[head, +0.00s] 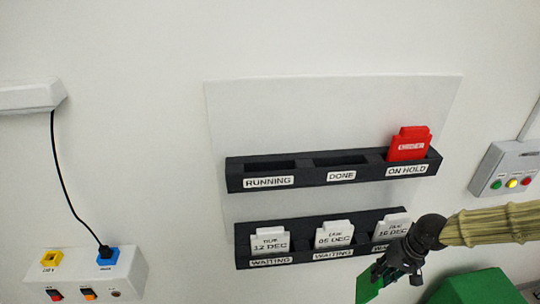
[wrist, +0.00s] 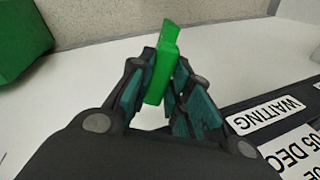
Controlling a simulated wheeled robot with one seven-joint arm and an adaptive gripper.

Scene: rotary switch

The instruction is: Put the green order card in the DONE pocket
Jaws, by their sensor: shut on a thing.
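The green order card (head: 369,281) is in my gripper (head: 392,270), low at the right of the card rack in the head view. In the wrist view the green card (wrist: 163,68) stands upright between the two fingers of my gripper (wrist: 163,85), which are shut on it. The DONE pocket (head: 342,176) is the middle slot of the upper rack and looks empty. My gripper is below and to the right of that pocket, in front of the right end of the lower rack.
A red card (head: 408,144) sits in the ON HOLD pocket; the RUNNING pocket (head: 269,181) looks empty. White dated cards (head: 334,236) fill the lower WAITING pockets. A green block (head: 478,288) is at lower right. A socket box (head: 90,275) with a cable is at left.

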